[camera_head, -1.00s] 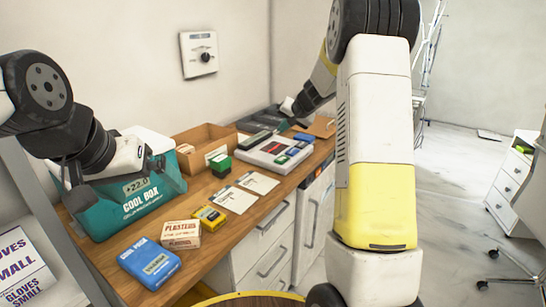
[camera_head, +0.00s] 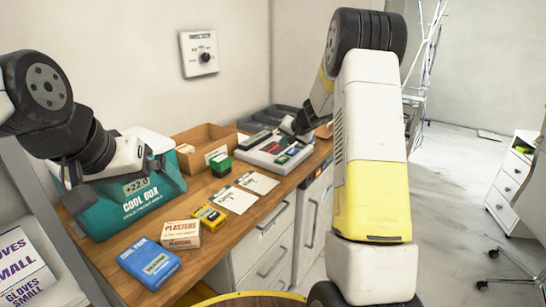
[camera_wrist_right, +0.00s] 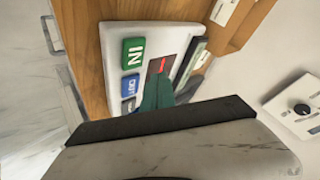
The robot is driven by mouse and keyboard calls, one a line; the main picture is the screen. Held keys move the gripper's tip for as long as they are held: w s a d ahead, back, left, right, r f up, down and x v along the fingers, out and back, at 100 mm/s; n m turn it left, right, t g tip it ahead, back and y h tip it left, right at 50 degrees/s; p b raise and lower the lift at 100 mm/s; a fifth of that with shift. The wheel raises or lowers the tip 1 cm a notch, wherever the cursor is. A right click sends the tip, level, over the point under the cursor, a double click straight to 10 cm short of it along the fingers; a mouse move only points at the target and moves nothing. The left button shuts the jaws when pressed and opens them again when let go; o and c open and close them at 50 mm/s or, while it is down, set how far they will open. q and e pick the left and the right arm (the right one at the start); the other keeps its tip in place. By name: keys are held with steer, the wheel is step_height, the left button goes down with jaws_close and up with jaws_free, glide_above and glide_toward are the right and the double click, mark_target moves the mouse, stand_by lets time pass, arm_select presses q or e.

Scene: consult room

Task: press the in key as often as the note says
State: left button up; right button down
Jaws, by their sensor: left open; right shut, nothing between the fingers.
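A pale keypad device (camera_head: 263,155) lies toward the far end of the wooden counter. The right wrist view shows its green IN key (camera_wrist_right: 135,53), with a blue OUT key (camera_wrist_right: 130,86) beside it and a dark panel with a red mark. My right gripper (camera_head: 294,130) is shut and empty, over the far side of the device; I cannot tell whether it touches. Two white paper cards (camera_head: 257,182) (camera_head: 232,199) lie on the counter; their writing is too small to read.
A dark tray (camera_head: 275,117) is at the far end. A dial (camera_head: 199,54) is on the wall.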

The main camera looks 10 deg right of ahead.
mark_target(283, 160)
steer(key=shift+f, duration=1.8)
stand_by(0.6)
steer(key=shift+f, duration=0.4)
steer(key=shift+f, duration=0.55)
stand_by(0.7)
steer(key=shift+r, duration=0.95)
steer(key=shift+r, duration=0.1)
steer(key=shift+r, duration=2.4)
stand_by(0.5)
